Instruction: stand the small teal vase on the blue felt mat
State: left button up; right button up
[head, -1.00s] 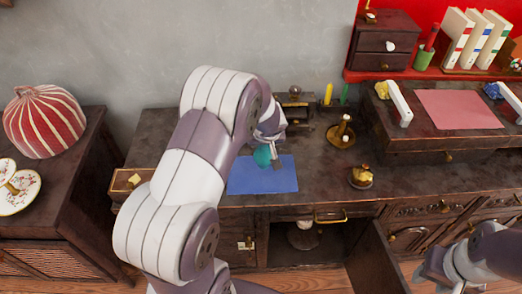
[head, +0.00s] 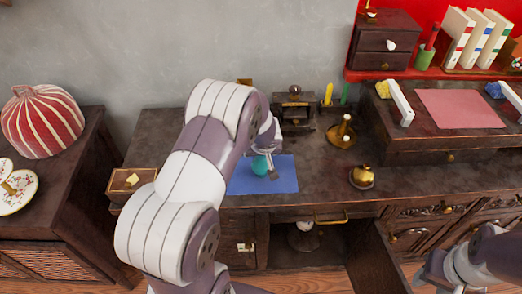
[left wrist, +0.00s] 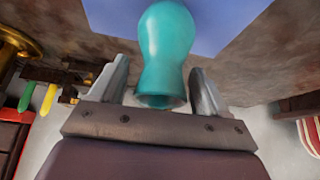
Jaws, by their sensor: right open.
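The small teal vase (head: 261,166) is over the blue felt mat (head: 283,181) in the head view, looking upright. Whether its foot touches the mat cannot be told. In the left wrist view the vase (left wrist: 166,45) fills the top middle, its mouth toward the palm, with the mat (left wrist: 225,22) behind it. In the head view my left arm hides part of the mat's left side. My right gripper (head: 432,275) is open and empty at the lower right.
A brass candlestick (head: 342,132) and a gold-topped pot (head: 362,177) stand right of the mat. A dark grinder-like box (head: 295,108) is behind it. A small wooden box (head: 130,183) is at the left. An open cabinet door (head: 378,262) juts out below the desk.

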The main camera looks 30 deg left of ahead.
pick_arm(q)
jog(key=shift+s+d+r+p, duration=0.1)
jog(key=shift+r+p, duration=0.25)
jog(key=shift+r, duration=0.15)
jog(key=p+v, duration=0.2)
jog(key=v, duration=0.9)
jog(key=s+d+m+g+h, duration=0.1)
jog(key=s+d+m, duration=0.2)
jog(key=s, duration=0.5)
jog(key=s+d+m+g+h, duration=0.2)
jog(key=s+d+m, duration=0.2)
jog(key=s+d, duration=0.2)
jog(key=shift+s+r+g, duration=0.25)
jog(key=shift+s+g, duration=0.05)
jog(key=shift+s, duration=0.55)
jog(key=shift+d, duration=0.1)
